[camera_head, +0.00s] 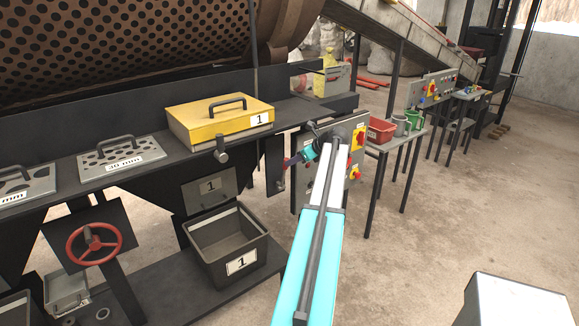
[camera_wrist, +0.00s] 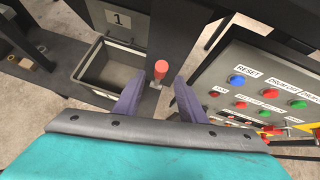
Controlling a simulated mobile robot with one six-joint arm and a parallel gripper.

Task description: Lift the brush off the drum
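The rusty perforated drum (camera_head: 130,45) fills the upper left of the head view. I cannot pick out the brush in either view. A lever with a red knob (camera_wrist: 160,68) stands in the wrist view, in line with the gap between my fingers. My gripper (camera_wrist: 158,98) is open, and its fingers appear to either side of and below the knob, with no visible contact. In the head view my gripper (camera_head: 290,161) is small, in front of the dark frame beside the control panel (camera_head: 356,140). That panel (camera_wrist: 255,85) shows a blue RESET button and red and green buttons.
A yellow box marked 1 (camera_head: 200,130) and a screen plate (camera_head: 122,157) lie on the dark ledge. A grey bin marked 1 (camera_head: 264,246) stands below. A red handwheel (camera_head: 70,246) is at left. A side table holds a red bin (camera_head: 380,128).

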